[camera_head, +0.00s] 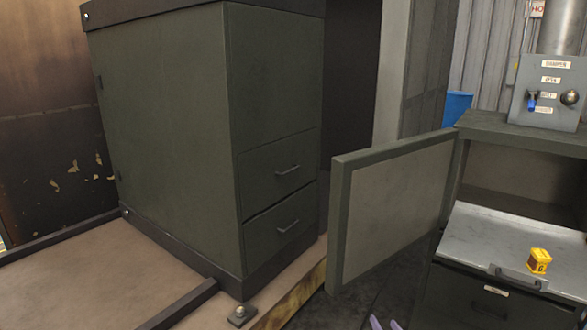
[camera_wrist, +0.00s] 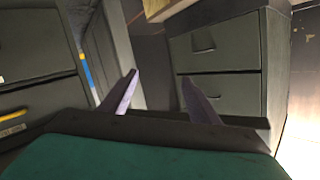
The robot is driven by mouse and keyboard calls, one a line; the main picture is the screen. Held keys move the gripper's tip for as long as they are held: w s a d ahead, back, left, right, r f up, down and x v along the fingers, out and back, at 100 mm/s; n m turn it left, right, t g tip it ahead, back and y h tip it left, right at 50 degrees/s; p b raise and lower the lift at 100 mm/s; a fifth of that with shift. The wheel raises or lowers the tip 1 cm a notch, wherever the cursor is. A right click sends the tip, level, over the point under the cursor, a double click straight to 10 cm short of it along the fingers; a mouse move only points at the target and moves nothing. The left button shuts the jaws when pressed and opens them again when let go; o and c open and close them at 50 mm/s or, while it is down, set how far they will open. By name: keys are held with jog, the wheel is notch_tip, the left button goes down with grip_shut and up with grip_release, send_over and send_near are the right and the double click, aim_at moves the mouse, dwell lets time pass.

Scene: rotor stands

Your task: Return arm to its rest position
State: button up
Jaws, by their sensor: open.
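My gripper (camera_wrist: 160,95) shows in the wrist view as two pale, pointed fingers spread wide apart. Nothing is between them. Behind them stands a dark green-grey cabinet with two handled drawers. In the head view only the pale fingertips (camera_head: 383,323) show at the bottom edge, right of centre. They are below the open cabinet door and left of the drawer unit. The rest of my arm is out of the head view.
The drawer cabinet (camera_head: 170,140) stands at left on a low platform. An open door panel (camera_head: 390,210) juts out mid-view. At right, a yellow box (camera_head: 538,261) sits on a metal shelf (camera_head: 480,240) below a control panel (camera_head: 548,92). A blue bin (camera_head: 457,108) stands behind.

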jog(key=s+a+f+g+h, duration=0.2)
jog(key=s+a+f+g, duration=0.3)
jog(key=s+f, duration=0.5)
jog(key=s+a+f+g+h, duration=0.1)
jog(key=s+a+f+g, duration=0.6)
jog(key=f, duration=0.5)
jog(key=s+a+f+n+g+y, duration=0.1)
jog(key=s+g, duration=0.8)
jog(key=s, duration=1.7)
jog(key=shift+s+a+n+y, duration=0.3)
jog(key=shift+a+n, duration=0.55)
jog(key=shift+n, duration=0.15)
jog(key=shift+d+f, duration=0.1)
